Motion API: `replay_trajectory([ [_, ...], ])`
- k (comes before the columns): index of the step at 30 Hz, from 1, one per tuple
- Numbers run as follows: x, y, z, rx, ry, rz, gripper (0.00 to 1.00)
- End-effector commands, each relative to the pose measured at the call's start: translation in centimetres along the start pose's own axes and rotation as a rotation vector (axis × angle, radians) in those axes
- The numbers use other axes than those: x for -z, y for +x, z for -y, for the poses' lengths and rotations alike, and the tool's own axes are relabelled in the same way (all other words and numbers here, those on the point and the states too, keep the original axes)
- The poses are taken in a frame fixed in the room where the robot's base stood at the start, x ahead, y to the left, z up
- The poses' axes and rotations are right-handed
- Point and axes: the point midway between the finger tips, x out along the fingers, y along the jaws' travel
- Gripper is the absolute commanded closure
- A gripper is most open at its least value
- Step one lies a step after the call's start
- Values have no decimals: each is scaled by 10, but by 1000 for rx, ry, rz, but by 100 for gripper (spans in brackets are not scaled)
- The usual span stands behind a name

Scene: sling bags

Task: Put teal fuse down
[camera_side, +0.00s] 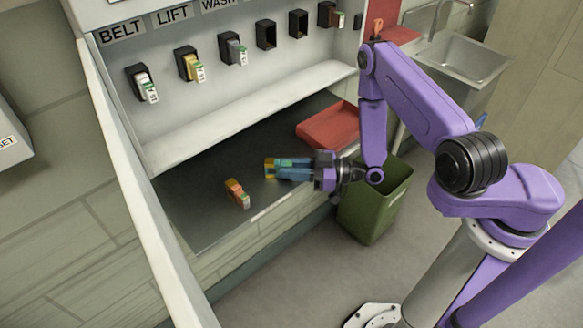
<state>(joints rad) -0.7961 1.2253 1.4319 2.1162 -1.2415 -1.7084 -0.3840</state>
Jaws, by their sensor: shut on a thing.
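My gripper (271,168) reaches in from the right, low over the dark counter (205,205). Its fingers are blue with yellow tips, and they are shut on the teal fuse (286,163). The fuse shows only as a small teal-green patch between the fingers; the rest of it is hidden. I cannot tell whether the fuse touches the counter.
An orange fuse (236,190) with a white and green label lies on the counter left of my gripper. A red tray (328,126) sits behind. Labelled holders line the back panel (215,85); some hold fuses. A green bin (365,220) stands below the counter's right end.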

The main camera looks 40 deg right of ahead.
Motion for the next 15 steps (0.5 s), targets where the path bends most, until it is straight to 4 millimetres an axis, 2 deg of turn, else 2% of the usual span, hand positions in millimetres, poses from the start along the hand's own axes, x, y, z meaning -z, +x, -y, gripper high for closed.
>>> replay_trajectory([
  [15, -13, 0, 0, -1, 8, 7, 100],
])
